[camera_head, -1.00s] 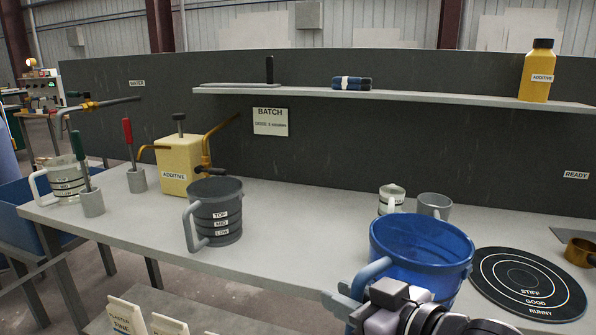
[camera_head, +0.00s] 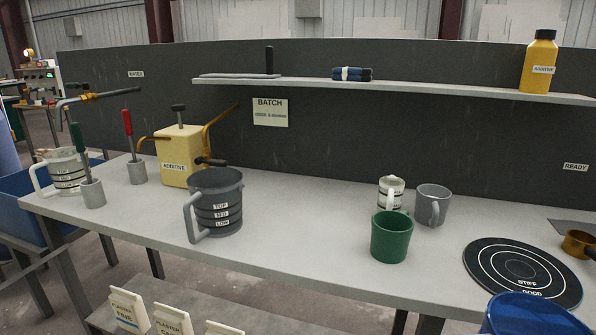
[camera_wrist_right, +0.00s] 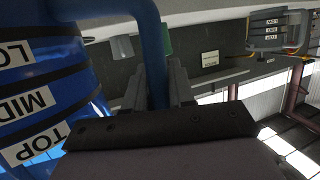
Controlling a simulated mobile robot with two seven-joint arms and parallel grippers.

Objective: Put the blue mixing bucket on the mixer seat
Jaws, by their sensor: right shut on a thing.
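The blue mixing bucket (camera_head: 532,314) shows only by its upper part, at the bottom right of the head view. In the right wrist view its blue wall (camera_wrist_right: 45,80), with TOP, MID and LOW labels, fills the left side. My right gripper (camera_wrist_right: 157,88) is shut on the bucket's blue handle, which runs up between the fingers. The head view does not show this gripper. My left gripper is in neither current view. I cannot make out a mixer seat in these frames.
A round black plate (camera_head: 487,270) with rings lies on the bench behind the bucket. A green cup (camera_head: 391,238), a grey mug (camera_head: 432,207) and a white jug (camera_head: 384,190) stand left of it. A dark grey bucket (camera_head: 219,212) stands farther left. The bench between is clear.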

